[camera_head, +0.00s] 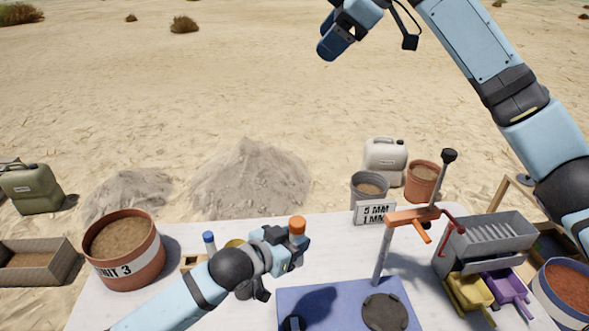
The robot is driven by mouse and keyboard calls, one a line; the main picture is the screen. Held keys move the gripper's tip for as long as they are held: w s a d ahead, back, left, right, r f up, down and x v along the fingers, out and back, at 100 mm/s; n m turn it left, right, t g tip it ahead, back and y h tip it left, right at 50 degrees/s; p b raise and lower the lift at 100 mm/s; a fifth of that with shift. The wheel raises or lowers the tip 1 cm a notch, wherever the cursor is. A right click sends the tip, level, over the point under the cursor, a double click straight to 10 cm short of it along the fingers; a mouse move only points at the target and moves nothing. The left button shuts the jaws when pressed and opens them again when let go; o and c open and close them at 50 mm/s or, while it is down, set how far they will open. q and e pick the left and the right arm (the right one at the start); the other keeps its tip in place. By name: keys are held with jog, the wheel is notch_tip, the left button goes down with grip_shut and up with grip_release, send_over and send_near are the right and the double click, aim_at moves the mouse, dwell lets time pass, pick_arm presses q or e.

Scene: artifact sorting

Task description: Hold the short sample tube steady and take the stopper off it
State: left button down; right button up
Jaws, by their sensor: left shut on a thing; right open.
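My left gripper (293,247) is over the table and shut on a tube with an orange stopper (297,224). The stopper sits on top, above the fingers. The tube's body is mostly hidden by the gripper, so its length cannot be told. My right gripper (336,42) is open and empty, high up at the top of the view, well away from the tube.
A blue-topped tube (208,240) stands left of my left gripper, by a small tan block (192,262). A soil-filled pot (128,270) is at the table's left. A blue base (340,295) carries an orange-armed stand (413,216). A grey box (487,243) stands right.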

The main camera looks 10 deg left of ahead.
jog(key=s+a+f+n+g+h, duration=0.1)
jog(key=s+a+f+n+h, duration=0.35)
jog(key=f, duration=0.45)
jog(key=n+g+h, duration=0.2)
jog(key=n+h, duration=0.1)
jog(key=n, duration=0.1)
send_over(294, 221)
notch_tip(294, 221, down, 11)
notch_tip(294, 221, down, 13)
jog(key=shift+r, duration=0.2)
jog(key=c, duration=1.1)
jog(key=shift+r, duration=0.2)
jog(key=shift+r, duration=0.9)
jog(key=shift+r, duration=0.15)
